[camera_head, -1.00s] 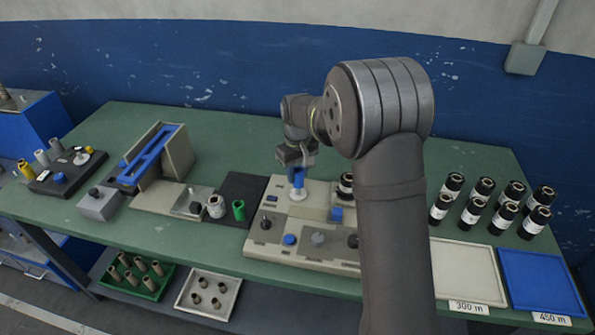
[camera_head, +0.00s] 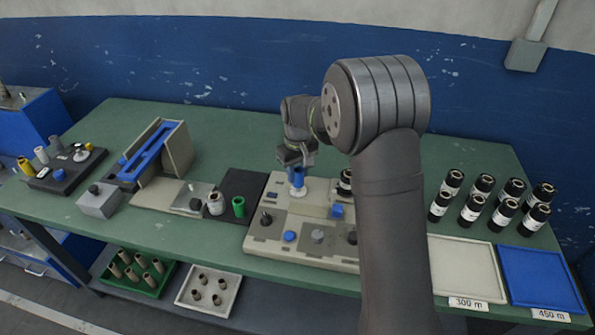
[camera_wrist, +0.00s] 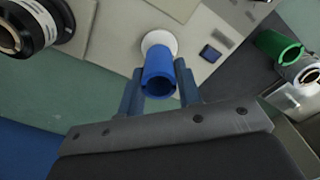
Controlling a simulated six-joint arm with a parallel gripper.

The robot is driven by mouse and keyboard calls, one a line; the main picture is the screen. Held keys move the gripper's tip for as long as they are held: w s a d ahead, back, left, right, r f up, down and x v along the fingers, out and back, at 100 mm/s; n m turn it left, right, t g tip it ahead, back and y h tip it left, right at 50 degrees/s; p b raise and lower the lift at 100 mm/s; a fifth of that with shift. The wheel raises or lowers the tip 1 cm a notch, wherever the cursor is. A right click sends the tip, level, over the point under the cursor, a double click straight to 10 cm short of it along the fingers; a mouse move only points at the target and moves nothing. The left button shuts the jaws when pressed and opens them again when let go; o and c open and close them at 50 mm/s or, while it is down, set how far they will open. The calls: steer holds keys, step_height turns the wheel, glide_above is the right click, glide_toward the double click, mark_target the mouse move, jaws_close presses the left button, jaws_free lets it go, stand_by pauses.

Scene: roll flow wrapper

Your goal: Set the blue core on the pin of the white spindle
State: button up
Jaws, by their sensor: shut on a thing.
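The blue core (camera_head: 297,177) stands upright at the white spindle (camera_head: 300,197), at the back left of the beige machine block. My gripper (camera_head: 297,162) is above the spindle and shut on the core's upper part. In the wrist view the blue core (camera_wrist: 160,62) sits between the two fingers of my gripper (camera_wrist: 158,90), its open end facing the camera. The white spindle's round flange (camera_wrist: 158,40) shows behind the core's far end. The pin is hidden by the core. I cannot tell whether the core rests fully on the flange.
The beige machine block (camera_head: 265,245) carries several knobs and a blue square part (camera_head: 337,211). Several black rolls (camera_head: 471,209) stand at right behind a cream tray (camera_head: 465,270) and a blue tray (camera_head: 540,280).

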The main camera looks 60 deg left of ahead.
steer(key=shift+f, duration=0.4)
steer(key=shift+f, duration=0.6)
steer(key=shift+f, duration=0.1)
stand_by(0.3)
steer(key=o, duration=1)
steer(key=shift+o, duration=0.5)
steer(key=o, duration=0.4)
